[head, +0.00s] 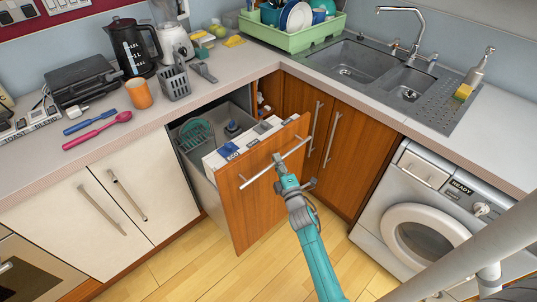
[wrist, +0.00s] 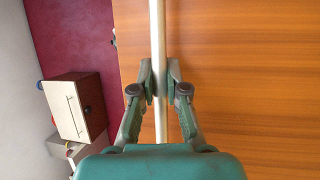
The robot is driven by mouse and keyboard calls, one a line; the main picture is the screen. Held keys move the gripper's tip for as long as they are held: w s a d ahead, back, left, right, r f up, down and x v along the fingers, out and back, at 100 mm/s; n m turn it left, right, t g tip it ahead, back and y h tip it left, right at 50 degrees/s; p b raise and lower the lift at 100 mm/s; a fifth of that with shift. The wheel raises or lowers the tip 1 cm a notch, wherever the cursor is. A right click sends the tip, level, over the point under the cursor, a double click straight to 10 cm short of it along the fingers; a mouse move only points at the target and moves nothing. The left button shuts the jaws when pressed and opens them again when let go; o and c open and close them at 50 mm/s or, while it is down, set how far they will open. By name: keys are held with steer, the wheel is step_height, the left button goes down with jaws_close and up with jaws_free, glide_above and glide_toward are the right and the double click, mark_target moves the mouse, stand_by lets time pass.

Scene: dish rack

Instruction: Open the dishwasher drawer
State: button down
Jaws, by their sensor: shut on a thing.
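The dishwasher drawer (head: 240,195) has a brown wooden front and stands pulled out from the counter in the head view. Inside it a green rack item (head: 196,134) and some dark items show, and its top edge carries labels such as ECO. A long metal bar handle (head: 262,172) runs across the front. My gripper (head: 281,170) is at the middle of this handle. In the wrist view my gripper (wrist: 160,80) is shut on the handle (wrist: 158,30), with a finger on each side of the bar. The drawer's wooden front (wrist: 240,70) fills the right of that view.
A washing machine (head: 420,215) stands to the right, and wooden cupboard doors (head: 325,130) are beside the drawer. White cupboards (head: 100,215) are at left. The wooden floor (head: 175,275) before the drawer is clear. A green dish rack (head: 295,38) stands on the counter.

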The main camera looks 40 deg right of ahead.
steer(key=s, duration=1.6)
steer(key=shift+d, duration=0.3)
steer(key=shift+s+f, duration=0.1)
steer(key=c, duration=1.2)
jaws_free()
steer(key=v, duration=1.2)
